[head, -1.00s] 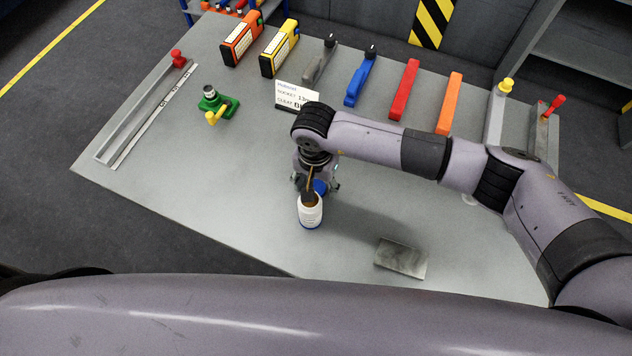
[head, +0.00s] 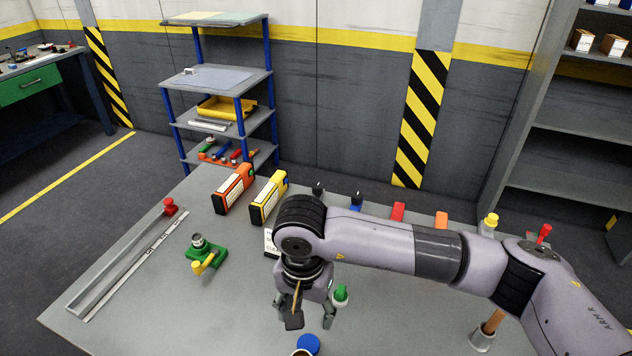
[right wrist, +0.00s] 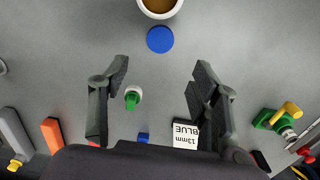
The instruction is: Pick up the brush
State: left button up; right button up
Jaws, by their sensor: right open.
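A tan wooden handle, likely the brush (head: 496,322), stands tilted in a small grey cup (head: 482,338) on the bench, under my right forearm in the head view. Its bristle end is hidden. My right gripper (head: 309,321) is open and points down over the bench, well left of the handle. In the right wrist view my right gripper (right wrist: 160,72) shows spread fingers with nothing held between them. No brush is clear in that view. My left gripper is not in view.
Near the right gripper are a green-capped bottle (head: 340,295), a blue lid (head: 308,344) and an open white jar (right wrist: 160,9). A green clamp (head: 206,254) stands left. Orange (head: 234,189) and yellow boxes (head: 268,197) and coloured tools line the back edge. Shelves stand behind.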

aim_at(496, 317)
jog(key=k, duration=1.5)
